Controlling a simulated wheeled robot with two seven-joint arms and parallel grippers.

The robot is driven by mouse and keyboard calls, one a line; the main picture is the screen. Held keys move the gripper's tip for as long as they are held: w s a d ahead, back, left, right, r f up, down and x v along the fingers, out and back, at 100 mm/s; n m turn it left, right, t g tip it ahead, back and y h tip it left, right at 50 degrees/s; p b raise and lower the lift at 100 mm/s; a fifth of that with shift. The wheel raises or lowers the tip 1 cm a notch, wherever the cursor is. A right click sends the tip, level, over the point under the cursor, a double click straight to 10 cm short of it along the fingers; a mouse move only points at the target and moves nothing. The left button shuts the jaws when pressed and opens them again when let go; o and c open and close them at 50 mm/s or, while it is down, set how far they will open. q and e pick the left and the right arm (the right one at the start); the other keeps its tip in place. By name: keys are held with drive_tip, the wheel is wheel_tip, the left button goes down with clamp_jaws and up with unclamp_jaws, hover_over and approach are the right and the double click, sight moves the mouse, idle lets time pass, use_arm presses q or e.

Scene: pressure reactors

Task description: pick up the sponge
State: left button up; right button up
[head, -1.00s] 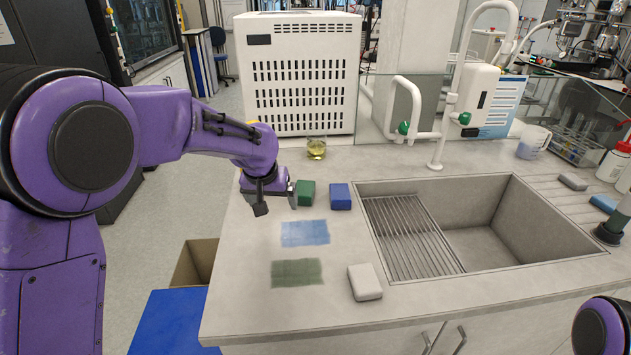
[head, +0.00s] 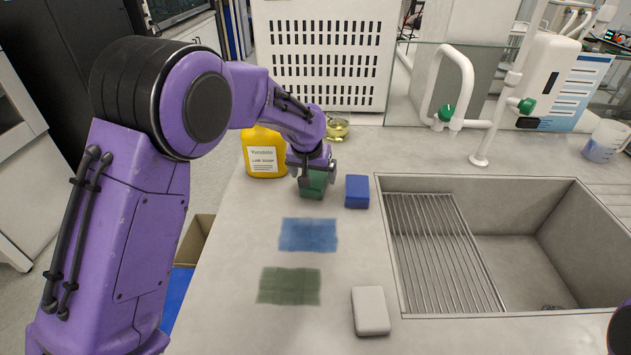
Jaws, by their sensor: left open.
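A green sponge-like block (head: 314,188) sits on the counter behind the cloths. My left gripper (head: 316,174) is open and points down at it, with its fingers at the block's upper part, partly hiding it. I cannot tell whether they touch it. A blue block (head: 357,191) stands just to the right, apart from the gripper. A pale grey block (head: 370,310) lies near the counter's front, left of the sink. My right gripper is out of view.
A yellow lab soap bottle (head: 264,157) stands close left of my gripper. A glass beaker (head: 336,128) is behind it. A blue cloth (head: 308,235) and a green cloth (head: 290,286) lie flat in front. The sink (head: 530,200) is to the right.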

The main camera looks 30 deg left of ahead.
sight(315, 178)
use_arm(q)
drive_tip(key=x, duration=0.2)
drive_tip(key=shift+w+d+f, duration=0.15)
drive_tip(key=shift+w+f, duration=0.1)
drive_tip(key=shift+f, duration=0.2)
drive_tip(key=shift+f+p, duration=0.1)
drive_tip(key=shift+p, duration=0.2)
drive_tip(key=shift+c, duration=0.4)
drive_tip(key=c, duration=0.9)
